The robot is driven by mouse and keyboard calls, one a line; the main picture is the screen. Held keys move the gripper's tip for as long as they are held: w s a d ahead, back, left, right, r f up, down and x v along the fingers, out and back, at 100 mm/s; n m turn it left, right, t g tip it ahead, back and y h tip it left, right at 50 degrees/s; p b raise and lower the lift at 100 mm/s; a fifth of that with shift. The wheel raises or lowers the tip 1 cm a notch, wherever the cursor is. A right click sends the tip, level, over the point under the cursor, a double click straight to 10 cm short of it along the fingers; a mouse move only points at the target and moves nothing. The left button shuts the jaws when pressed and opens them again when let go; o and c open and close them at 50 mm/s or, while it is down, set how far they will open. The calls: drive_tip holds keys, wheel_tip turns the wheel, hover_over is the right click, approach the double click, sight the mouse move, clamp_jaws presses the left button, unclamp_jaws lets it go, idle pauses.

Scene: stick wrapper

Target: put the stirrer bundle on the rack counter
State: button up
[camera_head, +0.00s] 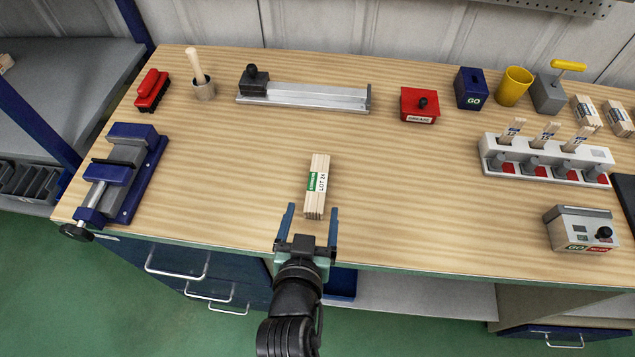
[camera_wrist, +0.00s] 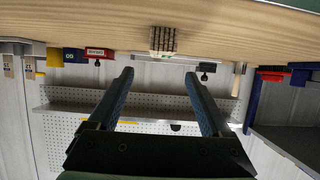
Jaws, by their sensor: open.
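The stirrer bundle (camera_head: 317,187) is a block of pale wooden sticks with a green and white label reading LOT 24. It lies flat near the front middle of the wooden bench. In the wrist view its end (camera_wrist: 163,40) faces the camera. My gripper (camera_head: 312,214) is open and empty at the bench's front edge, fingers pointing at the bundle's near end, not closed around it. In the wrist view the fingers (camera_wrist: 159,75) are wide apart. A white rack (camera_head: 545,172) at right holds several labelled sticks above red pads. I cannot tell which thing is the rack counter.
A blue vise (camera_head: 122,175), red brush (camera_head: 152,90) and metal rail (camera_head: 310,96) stand left and back. A red box (camera_head: 419,105), yellow cup (camera_head: 514,86) and grey GO box (camera_head: 582,229) are at right. A grey shelf (camera_head: 75,85) is far left. Bench space around the bundle is clear.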

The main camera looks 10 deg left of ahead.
sight(317, 185)
drive_tip(key=shift+p+x, duration=0.4)
drive_tip(key=shift+x, duration=4.3)
drive_tip(key=shift+s+f, duration=0.1)
drive_tip(key=shift+f, duration=0.05)
drive_tip(key=shift+c, duration=0.3)
clamp_jaws()
